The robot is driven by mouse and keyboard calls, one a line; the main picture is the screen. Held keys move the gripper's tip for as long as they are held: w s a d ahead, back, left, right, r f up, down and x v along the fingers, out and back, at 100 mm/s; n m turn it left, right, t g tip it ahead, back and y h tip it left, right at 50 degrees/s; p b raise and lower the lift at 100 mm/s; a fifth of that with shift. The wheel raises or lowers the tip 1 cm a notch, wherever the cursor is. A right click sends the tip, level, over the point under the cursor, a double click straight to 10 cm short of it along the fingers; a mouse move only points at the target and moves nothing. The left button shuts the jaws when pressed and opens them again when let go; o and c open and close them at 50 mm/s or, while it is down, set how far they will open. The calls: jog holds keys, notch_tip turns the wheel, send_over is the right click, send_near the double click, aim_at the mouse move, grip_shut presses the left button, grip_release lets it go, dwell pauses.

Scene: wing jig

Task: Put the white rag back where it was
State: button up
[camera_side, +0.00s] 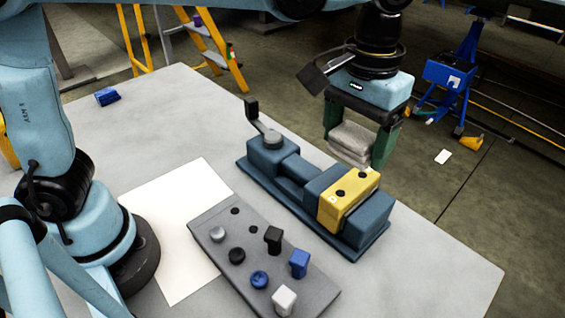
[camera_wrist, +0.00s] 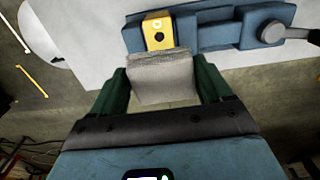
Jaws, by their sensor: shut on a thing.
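The white rag (camera_side: 352,143) is a folded, greyish-white block. My gripper (camera_side: 360,148) is shut on it, with a green finger on each side. In the side view they are in the air, behind and above the yellow block in the vise. In the wrist view the rag (camera_wrist: 163,78) sits between the two fingers (camera_wrist: 162,85), and its far edge overlaps the lower part of the yellow block (camera_wrist: 158,31). The rag's underside is hidden. A folded blue cloth-like item (camera_side: 107,96) lies at the table's far left corner.
A blue-grey vise (camera_side: 285,170) holds the yellow block (camera_side: 348,200). A grey peg board (camera_side: 215,218) with several pegs and a white sheet (camera_side: 170,225) lie in front. The table (camera_side: 440,262) is bare at right. A ladder (camera_side: 215,50) and blue stand (camera_side: 450,76) are beyond.

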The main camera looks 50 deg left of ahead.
jog(key=shift+s+a+n, duration=0.25)
jog(key=shift+a+n, duration=0.05)
jog(key=shift+a, duration=0.2)
jog(key=s+a+f+n, duration=0.2)
jog(key=s+a+n, duration=0.4)
jog(key=a+n, duration=0.25)
jog(key=n, duration=0.9)
send_over(200, 182)
notch_tip(200, 182, down, 13)
jog(key=shift+w+a+r, duration=0.1)
jog(key=shift+f, duration=1.95)
jog(key=shift+f, duration=0.15)
jog(key=o, duration=1)
jog(key=shift+o, duration=0.2)
